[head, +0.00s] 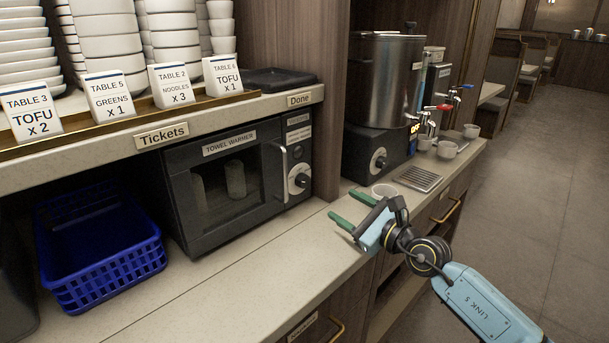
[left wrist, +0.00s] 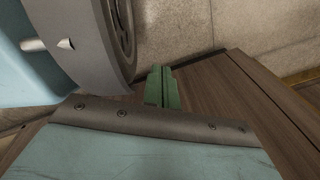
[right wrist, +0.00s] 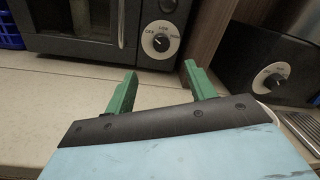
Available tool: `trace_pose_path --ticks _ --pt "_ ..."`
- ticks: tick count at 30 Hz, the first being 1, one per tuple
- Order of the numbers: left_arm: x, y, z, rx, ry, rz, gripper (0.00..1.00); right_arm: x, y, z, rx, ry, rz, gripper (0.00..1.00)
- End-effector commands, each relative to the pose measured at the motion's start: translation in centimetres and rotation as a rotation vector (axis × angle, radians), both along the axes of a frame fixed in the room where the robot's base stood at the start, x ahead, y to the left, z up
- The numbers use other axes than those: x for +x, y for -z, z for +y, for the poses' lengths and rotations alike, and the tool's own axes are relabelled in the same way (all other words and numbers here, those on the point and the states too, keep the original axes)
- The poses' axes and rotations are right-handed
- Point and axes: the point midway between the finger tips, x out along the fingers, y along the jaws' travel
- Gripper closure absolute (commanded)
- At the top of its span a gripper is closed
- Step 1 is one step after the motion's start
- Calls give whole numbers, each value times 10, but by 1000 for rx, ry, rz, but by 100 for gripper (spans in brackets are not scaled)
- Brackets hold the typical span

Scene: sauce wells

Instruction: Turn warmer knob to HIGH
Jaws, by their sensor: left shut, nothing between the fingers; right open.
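The black towel warmer (head: 232,212) stands on the counter under the ticket shelf. Its round knob (head: 300,180) is on the right side of its front, black on a white dial. In the right wrist view the knob (right wrist: 161,42) shows ahead of the fingers, with small lettering around the dial. I cannot tell its exact setting. My right gripper (head: 342,206) is open and empty, in front of and to the right of the warmer, apart from the knob. My left gripper (left wrist: 162,87) is shut and empty near a wooden panel, outside the head view.
A steel urn (head: 388,85) on a black base has a similar knob (head: 379,161), right of a wooden divider. Cups (head: 446,150) and a drip tray (head: 418,178) are nearby. A blue basket (head: 105,270) sits left of the warmer. Counter in front of the warmer is clear.

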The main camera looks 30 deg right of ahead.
Motion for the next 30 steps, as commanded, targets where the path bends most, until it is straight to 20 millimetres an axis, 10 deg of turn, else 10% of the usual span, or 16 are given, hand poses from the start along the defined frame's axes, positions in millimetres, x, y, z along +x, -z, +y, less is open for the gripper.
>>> trace_pose_path --ticks 30 --pt "68 -9 -10 1 -27 -41 100 124 2 32 -36 2 7 45"
